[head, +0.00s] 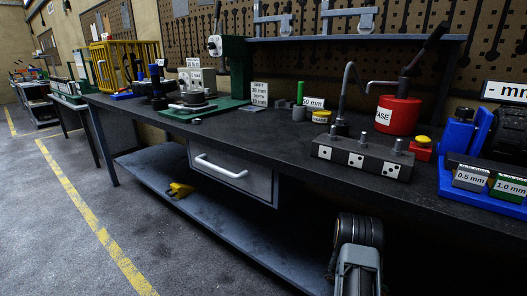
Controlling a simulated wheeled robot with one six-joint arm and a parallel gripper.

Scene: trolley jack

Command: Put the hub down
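I cannot surely tell which thing is the hub. A round dark piece with a light ring (193,99) stands on the green base (205,111) of a press, towards the bench's left. A large black round part (505,128) sits by a blue vise-like tool (457,130) at the right. At the bottom right, a dark banded cylinder with a grey link shows in front of the bench; it looks like part of my arm. I see no gripper fingers there, nor whether anything is held.
The dark bench (262,143) has a drawer (230,187) and a low shelf (225,222) bearing a yellow tool (180,190). A red can (398,115) and a dotted grey block (362,157) stand at the right. The bench's front middle is bare. Open floor (60,245) lies left.

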